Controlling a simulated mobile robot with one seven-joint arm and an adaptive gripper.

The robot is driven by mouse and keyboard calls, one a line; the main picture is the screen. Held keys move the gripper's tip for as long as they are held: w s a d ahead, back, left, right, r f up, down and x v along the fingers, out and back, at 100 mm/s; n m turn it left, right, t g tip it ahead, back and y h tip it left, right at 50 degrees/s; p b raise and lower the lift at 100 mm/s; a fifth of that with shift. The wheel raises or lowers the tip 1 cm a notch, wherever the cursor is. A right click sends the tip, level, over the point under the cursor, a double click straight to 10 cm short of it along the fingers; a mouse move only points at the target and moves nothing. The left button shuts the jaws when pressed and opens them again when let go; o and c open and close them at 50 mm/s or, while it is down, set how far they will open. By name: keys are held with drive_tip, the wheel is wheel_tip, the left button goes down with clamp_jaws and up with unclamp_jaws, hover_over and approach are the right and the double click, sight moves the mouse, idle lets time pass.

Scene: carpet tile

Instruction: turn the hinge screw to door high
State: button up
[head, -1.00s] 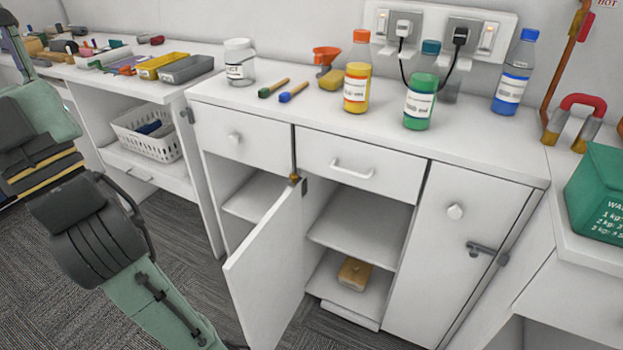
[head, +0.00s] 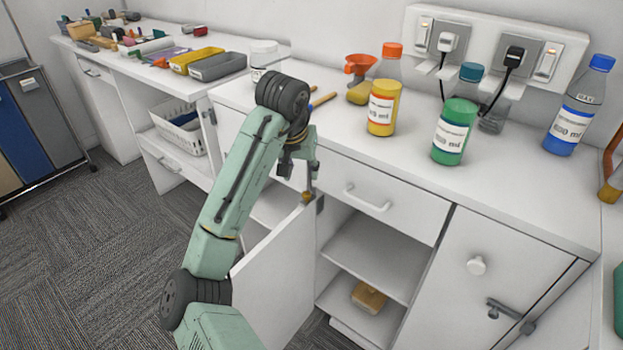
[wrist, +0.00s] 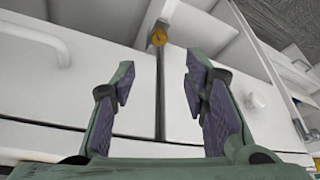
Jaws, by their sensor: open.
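The hinge screw (head: 307,197) is a small brass-coloured piece at the top of the open white cabinet door (head: 277,285), just under the drawers. In the wrist view the screw (wrist: 159,37) shows at top centre, beyond the fingertips and between their lines. My gripper (wrist: 160,75) is open, with nothing between its purple-padded fingers. In the head view my gripper (head: 300,172) hangs in front of the drawer fronts, close above the screw. It partly hides the left drawer. I see no contact with the screw.
Yellow (head: 383,108) and green (head: 455,130) bottles stand on the countertop, with a blue one (head: 578,110) further right. The open cabinet holds a small wooden block (head: 368,297). A drawer handle (head: 367,198) sticks out right of my gripper. Carpet floor lies clear at left.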

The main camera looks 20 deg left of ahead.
sight(307, 194)
drive_tip(key=x, duration=0.4)
drive_tip(key=b+x, duration=0.1)
drive_tip(key=x, duration=0.3)
drive_tip(key=shift+s+d+f, duration=0.15)
drive_tip(key=shift+f, duration=0.1)
drive_tip(key=shift+x, duration=1.15)
drive_tip(key=shift+r, duration=0.1)
drive_tip(key=shift+c, duration=0.3)
clamp_jaws()
